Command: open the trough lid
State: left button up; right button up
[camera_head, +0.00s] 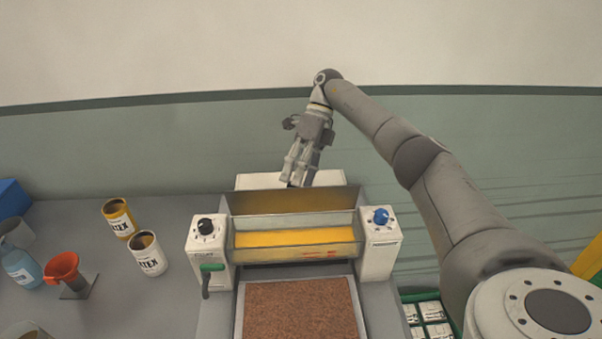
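The trough (297,239) is on top of the machine, between two white end housings, and a yellow fill shows inside it. A brownish-gold panel, which looks like the lid (294,200), stands raised along the trough's back edge. My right gripper (300,183) hangs with its fingers pointing down, just behind or above the panel's upper edge. I see nothing held in it. The fingers appear close together, but their gap is unclear, and I cannot tell whether they touch the panel. My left gripper is not in view.
The left housing has a black knob (205,227) and a green-handled lever (211,267); the right has a blue knob (381,216). A brown board (299,309) lies in front. Yellow (119,218) and white (148,254) cans and a red funnel (63,268) stand left.

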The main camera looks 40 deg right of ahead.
jog(key=shift+a+f, duration=0.2)
jog(key=shift+f, duration=0.15)
notch_tip(320, 180, up, 11)
jog(key=shift+f, duration=0.15)
dwell(0.4)
jog(key=shift+s+d, duration=0.1)
jog(key=shift+d, duration=0.05)
dwell(0.5)
